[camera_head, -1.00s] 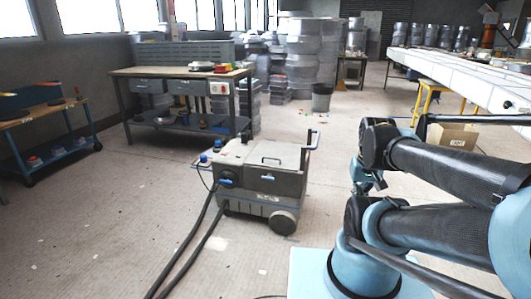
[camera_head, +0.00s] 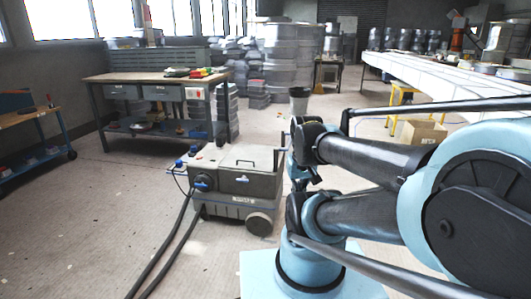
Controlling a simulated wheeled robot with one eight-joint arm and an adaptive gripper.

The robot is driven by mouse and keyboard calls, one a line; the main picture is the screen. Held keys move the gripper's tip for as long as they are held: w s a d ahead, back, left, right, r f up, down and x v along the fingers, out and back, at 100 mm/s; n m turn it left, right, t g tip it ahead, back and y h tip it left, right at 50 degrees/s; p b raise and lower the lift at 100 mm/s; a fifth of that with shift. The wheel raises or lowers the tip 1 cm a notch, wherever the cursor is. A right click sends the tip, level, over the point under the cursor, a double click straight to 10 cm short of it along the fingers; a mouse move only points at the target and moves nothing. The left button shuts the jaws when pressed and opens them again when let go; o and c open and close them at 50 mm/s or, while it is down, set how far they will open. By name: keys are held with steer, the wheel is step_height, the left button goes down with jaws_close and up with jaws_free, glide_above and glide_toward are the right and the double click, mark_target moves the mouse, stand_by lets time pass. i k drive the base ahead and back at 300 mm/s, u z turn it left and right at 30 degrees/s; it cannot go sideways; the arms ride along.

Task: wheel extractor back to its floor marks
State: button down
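The extractor (camera_head: 236,182) is a grey wheeled box with a dark wheel at its near right corner, a handle at its right end and blue fittings on its left side. It stands upright on the floor in the middle of the head view. Two dark hoses (camera_head: 168,247) run from its left side to the bottom edge. My arm covers the right part of the view, and its dark end by the extractor's handle partly hides that side. My gripper's fingers cannot be made out. I cannot pick out floor marks for certain; small pale specks lie on the floor.
A workbench (camera_head: 150,78) with drawers stands behind the extractor. A blue trolley (camera_head: 40,158) is at the left edge. A bin (camera_head: 299,102), a cardboard box (camera_head: 424,133) and a long white table (camera_head: 430,80) stand further back. The floor left of the hoses is open.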

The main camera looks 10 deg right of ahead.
mark_target(257, 201)
steer(key=i, duration=1)
steer(key=z, duration=0.05)
